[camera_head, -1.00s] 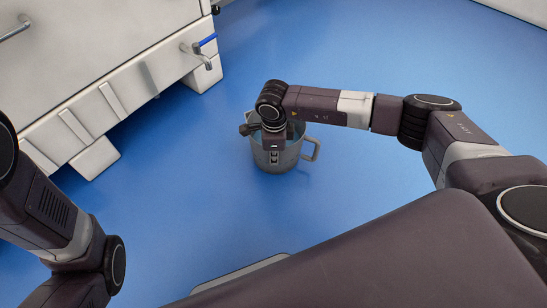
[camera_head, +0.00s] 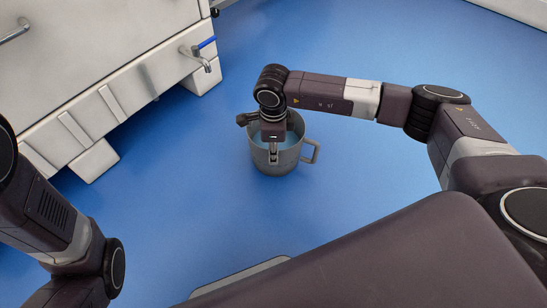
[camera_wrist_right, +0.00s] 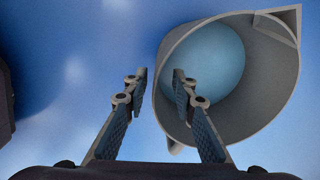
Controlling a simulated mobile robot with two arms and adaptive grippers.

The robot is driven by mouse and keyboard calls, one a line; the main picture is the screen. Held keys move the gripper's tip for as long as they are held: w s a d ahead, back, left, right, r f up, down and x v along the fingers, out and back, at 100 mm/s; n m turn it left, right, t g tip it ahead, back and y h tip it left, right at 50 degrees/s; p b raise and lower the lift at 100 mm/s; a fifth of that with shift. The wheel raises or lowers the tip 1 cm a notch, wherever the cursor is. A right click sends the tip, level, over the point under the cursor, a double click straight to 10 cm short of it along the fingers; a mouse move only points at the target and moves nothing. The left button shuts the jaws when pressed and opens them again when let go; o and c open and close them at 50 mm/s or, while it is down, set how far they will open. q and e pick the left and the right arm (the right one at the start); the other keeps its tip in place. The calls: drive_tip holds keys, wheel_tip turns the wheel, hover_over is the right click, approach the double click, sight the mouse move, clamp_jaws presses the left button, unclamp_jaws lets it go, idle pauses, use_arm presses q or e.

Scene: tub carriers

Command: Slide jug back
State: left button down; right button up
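A grey metal jug (camera_head: 286,164) stands upright on the blue floor, its handle to the right in the head view. Pale blue liquid shows inside it. My right gripper (camera_head: 273,154) is over the jug, pointing down. In the right wrist view the jug (camera_wrist_right: 282,85) fills the right side. There the right gripper (camera_wrist_right: 160,74) is open, one finger outside the jug's left rim and the other over its opening. I cannot tell whether the fingers are below the rim. My left gripper is out of view; only its arm shows at the left.
The blue floor (camera_head: 390,30) is clear behind and to the right of the jug.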

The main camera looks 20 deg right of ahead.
wheel_tip(320, 180, up, 7)
drive_tip(key=shift+s, duration=0.25)
drive_tip(key=shift+a, duration=0.1)
idle(0.3)
